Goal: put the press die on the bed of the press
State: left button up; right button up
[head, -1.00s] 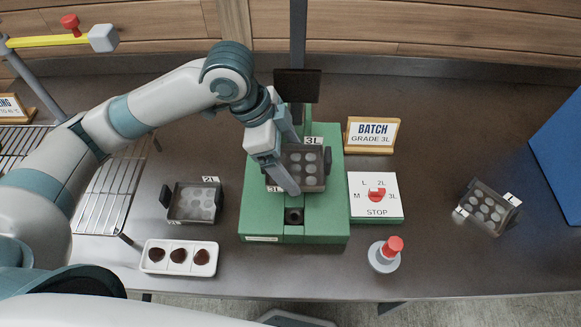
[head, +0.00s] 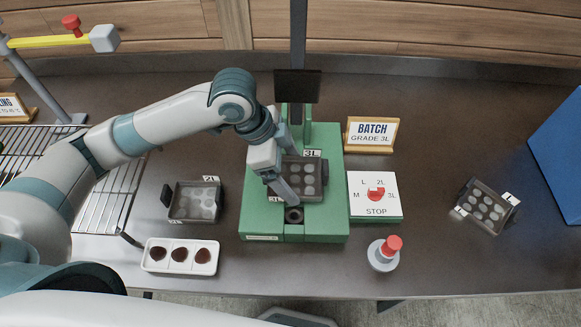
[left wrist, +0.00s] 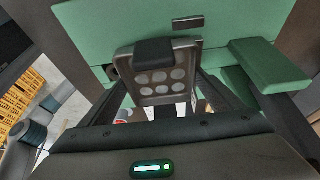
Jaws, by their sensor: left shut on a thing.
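The press die (head: 318,190), a grey metal tray with round cavities and 3L labels, is over the green bed of the press (head: 325,222). My left gripper (head: 287,168) reaches in from the left and is shut on this die. In the left wrist view the die (left wrist: 160,91) sits between my fingers (left wrist: 160,98), its black grip toward the press. I cannot tell whether the die touches the bed or hovers just above it. A dark round hole shows in the bed in front of the die. My right gripper is not in view.
A 2L die (head: 192,216) lies left of the press, another die (head: 486,207) far right. A white tray with brown pieces (head: 180,271) is front left. A selector panel (head: 376,211), a red button (head: 391,244) and a "BATCH GRADE 3L" sign (head: 372,133) stand right of the press.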

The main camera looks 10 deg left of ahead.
pick_arm(q)
jog(key=shift+f, duration=0.2)
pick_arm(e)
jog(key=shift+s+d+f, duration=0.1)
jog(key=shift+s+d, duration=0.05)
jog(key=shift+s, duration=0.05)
pick_arm(q)
jog(key=o, duration=1.2)
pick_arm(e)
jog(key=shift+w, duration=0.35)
pick_arm(q)
jog(key=shift+r, duration=0.1)
jog(key=shift+r, duration=0.55)
jog(key=v, duration=1.2)
jog(key=shift+b, duration=0.4)
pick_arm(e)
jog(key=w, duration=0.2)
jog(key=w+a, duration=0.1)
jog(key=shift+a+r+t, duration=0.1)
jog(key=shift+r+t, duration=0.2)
